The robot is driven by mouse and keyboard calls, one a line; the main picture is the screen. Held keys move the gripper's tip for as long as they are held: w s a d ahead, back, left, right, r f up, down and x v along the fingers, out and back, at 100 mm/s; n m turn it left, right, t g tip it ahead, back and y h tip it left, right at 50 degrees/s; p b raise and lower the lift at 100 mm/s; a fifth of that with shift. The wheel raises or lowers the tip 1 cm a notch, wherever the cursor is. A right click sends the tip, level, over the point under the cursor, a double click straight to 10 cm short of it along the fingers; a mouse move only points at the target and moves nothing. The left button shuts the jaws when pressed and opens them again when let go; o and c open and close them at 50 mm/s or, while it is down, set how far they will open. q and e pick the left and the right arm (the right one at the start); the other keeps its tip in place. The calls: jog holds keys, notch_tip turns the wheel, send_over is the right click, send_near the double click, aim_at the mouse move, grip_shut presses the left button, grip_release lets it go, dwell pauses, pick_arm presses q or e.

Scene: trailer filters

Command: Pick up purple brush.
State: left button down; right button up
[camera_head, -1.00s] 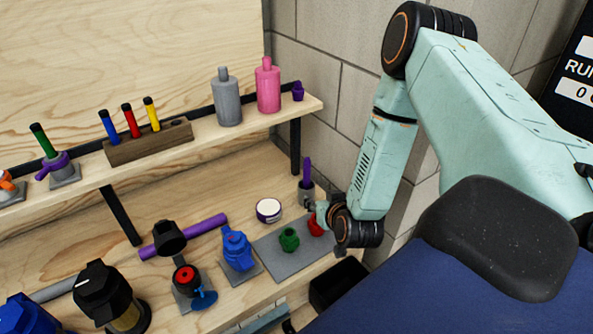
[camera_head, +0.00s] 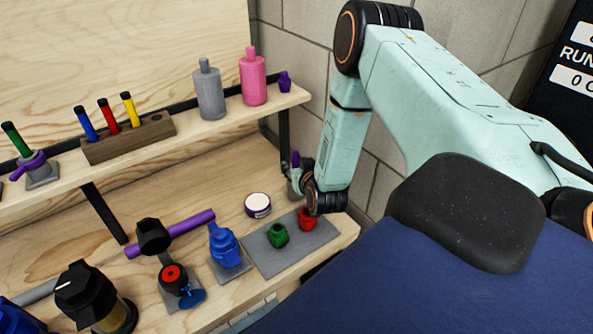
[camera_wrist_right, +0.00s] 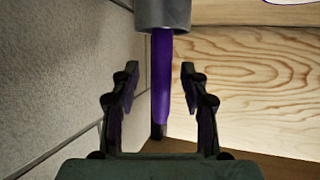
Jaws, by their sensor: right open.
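The purple brush (camera_head: 296,158) stands upright in a small grey cup at the back right of the workbench. In the right wrist view the picture is turned over, with the grey cup (camera_wrist_right: 163,14) at the top and the purple handle (camera_wrist_right: 161,80) hanging down from it. My right gripper (camera_head: 293,170) is at the brush. In the wrist view its two fingers (camera_wrist_right: 160,85) are spread, one on each side of the handle, with a gap on both sides. The cup is partly hidden by my wrist in the head view. My left gripper is not in view.
A grey mat (camera_head: 298,247) with a green fitting (camera_head: 278,236) and a red fitting (camera_head: 307,218) lies in front of my wrist. A white-lidded jar (camera_head: 258,205) stands left of it. The shelf (camera_head: 225,107) is above; a block wall (camera_head: 292,45) is close behind and right.

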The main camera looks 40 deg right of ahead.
jog(key=shift+w+a, duration=0.1)
jog(key=shift+w, duration=0.1)
jog(key=shift+w+d+f, duration=0.1)
jog(key=shift+d+f, duration=0.1)
jog(key=shift+d, duration=0.05)
jog(key=c, duration=0.3)
jog(key=shift+a+r, duration=0.2)
jog(key=c, duration=0.5)
jog(key=shift+c, duration=0.6)
jog(key=shift+d+f, duration=0.1)
grip_shut()
